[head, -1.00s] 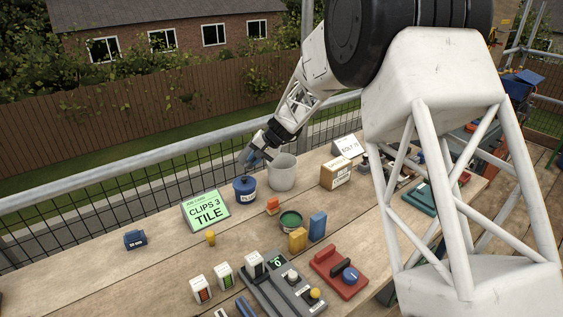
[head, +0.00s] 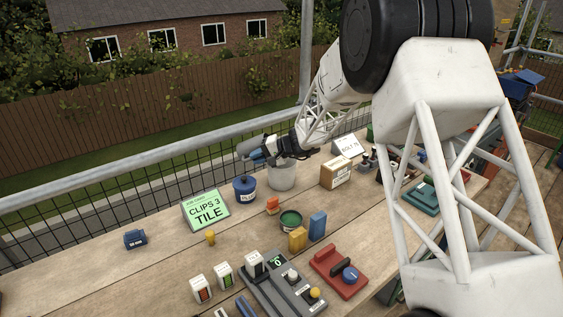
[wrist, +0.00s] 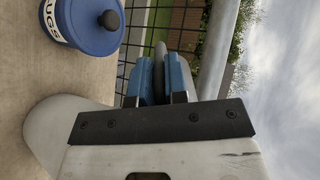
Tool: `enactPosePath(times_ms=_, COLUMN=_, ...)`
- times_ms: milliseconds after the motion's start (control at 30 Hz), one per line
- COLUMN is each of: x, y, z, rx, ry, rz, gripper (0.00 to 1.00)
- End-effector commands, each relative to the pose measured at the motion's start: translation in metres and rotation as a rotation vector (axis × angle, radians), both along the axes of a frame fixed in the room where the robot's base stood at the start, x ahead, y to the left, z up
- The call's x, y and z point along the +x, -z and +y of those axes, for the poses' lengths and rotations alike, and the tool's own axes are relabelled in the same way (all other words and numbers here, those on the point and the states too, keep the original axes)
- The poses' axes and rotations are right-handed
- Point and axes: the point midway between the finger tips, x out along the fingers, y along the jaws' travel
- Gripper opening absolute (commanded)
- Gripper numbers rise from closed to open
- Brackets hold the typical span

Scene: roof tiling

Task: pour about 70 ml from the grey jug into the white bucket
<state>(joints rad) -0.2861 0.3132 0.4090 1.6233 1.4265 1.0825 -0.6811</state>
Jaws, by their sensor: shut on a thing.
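The grey jug (head: 248,146) is in my gripper (head: 260,156), lying near level and pointing left, above and to the left of the white bucket. In the wrist view a grey part of the jug (wrist: 160,60) shows between the blue fingers (wrist: 160,80); most of it is hidden. The white bucket (head: 282,178) stands upright on the bench, its rim partly covered by my gripper. A pale rounded surface at the lower left of the wrist view looks like the bucket (wrist: 45,130). No liquid stream is visible, and the jug's mouth cannot be made out.
A lidded blue pot (head: 245,190) stands just left of the bucket. The green sign (head: 207,211) is further left, and a cardboard box (head: 336,173) is to the right. A mesh fence and rail run behind the bench.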

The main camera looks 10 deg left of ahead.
Motion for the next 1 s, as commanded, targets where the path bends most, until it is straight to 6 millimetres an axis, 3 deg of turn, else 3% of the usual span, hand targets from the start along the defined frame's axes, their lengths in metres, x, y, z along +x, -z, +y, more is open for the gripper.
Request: enactPosePath(times_ms=1000, x=0.0003, y=0.0043, z=-0.0073, rx=0.148, ry=0.0, rz=-0.002, gripper=0.0)
